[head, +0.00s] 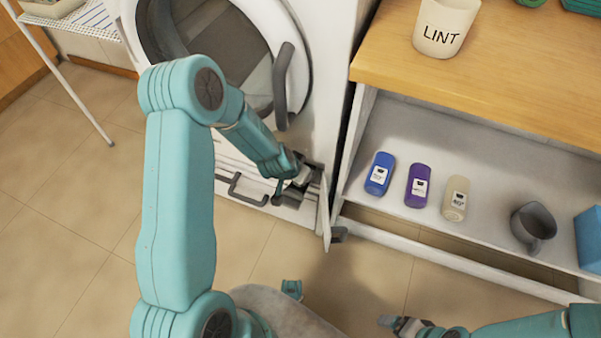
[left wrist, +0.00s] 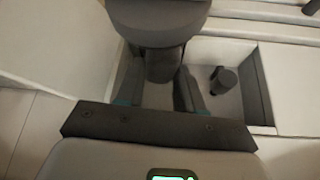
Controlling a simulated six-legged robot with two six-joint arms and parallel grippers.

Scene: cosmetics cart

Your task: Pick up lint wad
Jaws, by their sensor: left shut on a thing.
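My left gripper (head: 292,180) is at the open hatch (head: 324,215) low on the front of the white washing machine (head: 320,100). In the left wrist view its two dark fingers (left wrist: 158,92) are shut on a dark grey rounded object (left wrist: 160,62), which reaches up between them. I cannot tell whether this object is the lint wad. Right of the fingers is a light-walled recess with a short dark knob (left wrist: 222,80) in it. No lint wad can be clearly made out. My right gripper (head: 402,325) is low in the head view, away from the machine; its jaw opening is unclear.
A cup marked LINT (head: 443,28) stands on the wooden cart top (head: 480,75). The shelf below (head: 395,130) holds a blue bottle (head: 379,172), a purple bottle (head: 417,186), a beige bottle (head: 455,198), a grey mug (head: 533,226) and a blue box (head: 590,238). The round door's handle (head: 283,85) hangs above my left gripper.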

